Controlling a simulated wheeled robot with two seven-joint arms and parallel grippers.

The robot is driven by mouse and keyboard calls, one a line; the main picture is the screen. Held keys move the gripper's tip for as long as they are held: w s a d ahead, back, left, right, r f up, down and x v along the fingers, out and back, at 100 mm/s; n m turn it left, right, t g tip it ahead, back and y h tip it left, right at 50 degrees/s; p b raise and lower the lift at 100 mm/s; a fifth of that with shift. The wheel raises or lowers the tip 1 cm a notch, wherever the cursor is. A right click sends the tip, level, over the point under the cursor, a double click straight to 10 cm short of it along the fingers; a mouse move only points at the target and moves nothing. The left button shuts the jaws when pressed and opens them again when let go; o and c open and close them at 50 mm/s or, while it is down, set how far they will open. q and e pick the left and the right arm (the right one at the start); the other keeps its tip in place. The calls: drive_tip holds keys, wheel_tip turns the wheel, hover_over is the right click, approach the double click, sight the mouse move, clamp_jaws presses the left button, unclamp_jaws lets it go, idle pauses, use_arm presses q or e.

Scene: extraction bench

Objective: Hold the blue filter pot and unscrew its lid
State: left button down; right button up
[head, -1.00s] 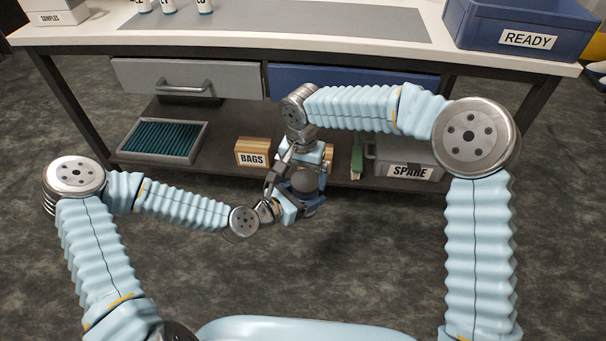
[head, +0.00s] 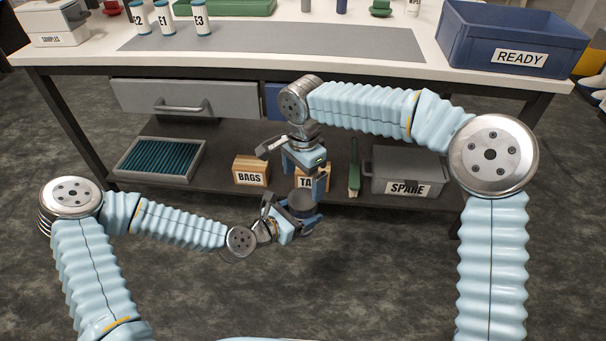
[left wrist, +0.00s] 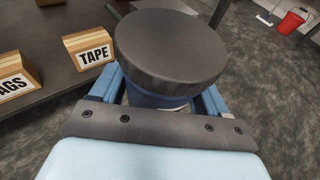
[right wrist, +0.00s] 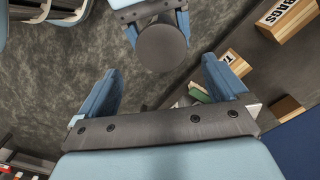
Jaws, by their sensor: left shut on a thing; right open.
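The blue filter pot (left wrist: 150,98) is held upright between the fingers of my left gripper (head: 300,222), which is shut on its body. Its round dark grey lid (head: 302,200) sits on top, large in the left wrist view (left wrist: 170,45). My right gripper (head: 303,166) is open and empty above the lid. In the right wrist view the lid (right wrist: 162,47) lies beyond the gap between the open fingers, apart from them. Much of the pot's body is hidden by the lid and my left gripper.
The pot is held in front of the bench's lower shelf (head: 215,186). On it are a BAGS box (head: 251,170), a TAPE box (head: 318,185) and a grey SPARE case (head: 410,168). A blue READY bin (head: 510,38) stands on the bench. The floor in front is clear.

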sight(303, 199)
wheel_tip(303, 199, down, 7)
idle(0.3)
drive_tip(key=c, duration=1.1)
drive_tip(key=n, duration=0.5)
drive_tip(key=shift+d+n, duration=0.1)
drive_tip(key=shift+n, duration=0.2)
drive_tip(key=n, duration=0.4)
drive_tip(key=o, duration=1.1)
drive_tip(key=shift+r, duration=0.1)
